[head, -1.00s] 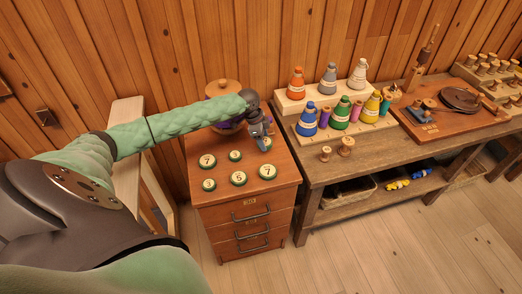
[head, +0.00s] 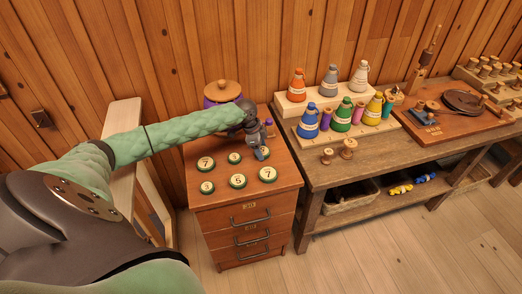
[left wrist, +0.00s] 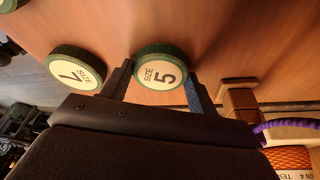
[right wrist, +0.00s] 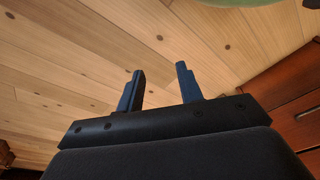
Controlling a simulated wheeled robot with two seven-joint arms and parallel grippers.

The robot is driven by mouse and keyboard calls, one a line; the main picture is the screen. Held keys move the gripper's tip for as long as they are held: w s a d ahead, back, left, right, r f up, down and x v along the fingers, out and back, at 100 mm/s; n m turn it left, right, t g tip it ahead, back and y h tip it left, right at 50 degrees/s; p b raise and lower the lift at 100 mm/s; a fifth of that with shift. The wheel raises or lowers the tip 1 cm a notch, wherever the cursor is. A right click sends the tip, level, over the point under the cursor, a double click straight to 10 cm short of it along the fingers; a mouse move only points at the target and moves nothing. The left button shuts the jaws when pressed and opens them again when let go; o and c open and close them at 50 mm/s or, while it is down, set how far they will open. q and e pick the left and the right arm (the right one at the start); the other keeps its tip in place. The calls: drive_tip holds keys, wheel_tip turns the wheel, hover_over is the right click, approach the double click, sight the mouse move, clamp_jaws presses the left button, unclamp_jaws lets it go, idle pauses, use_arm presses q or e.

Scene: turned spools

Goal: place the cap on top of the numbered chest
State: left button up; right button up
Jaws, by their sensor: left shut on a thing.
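The numbered chest (head: 215,218) is a brown wooden drawer chest with a small plate on its front edge. My left gripper (head: 261,152) is over the right side of its top. In the left wrist view it is shut on a green-rimmed round cap (left wrist: 161,68) marked "SIZE 5", its fingers on either side. I cannot tell whether this cap touches the chest top. In the head view the gripper mostly hides it. My right gripper (right wrist: 159,88) shows only in the right wrist view, open and empty, with floorboards beyond.
Several similar numbered caps stand on the chest top, including a 7 (head: 267,174) near the held cap and a 5 (head: 237,181). A lidded purple jar (head: 222,94) stands behind. The workbench (head: 318,170) with coloured cones adjoins on the right.

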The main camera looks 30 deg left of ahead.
use_arm(q)
drive_tip(key=shift+f, duration=0.15)
drive_tip(key=o, duration=0.9)
drive_tip(key=shift+o, duration=0.2)
drive_tip(key=shift+a+r, duration=0.2)
drive_tip(key=shift+r, duration=0.45)
drive_tip(key=b+v, duration=0.3)
drive_tip(key=v, duration=0.8)
use_arm(e)
wheel_tip(320, 180, up, 9)
drive_tip(key=w+a, duration=0.2)
drive_tip(key=shift+r, duration=0.15)
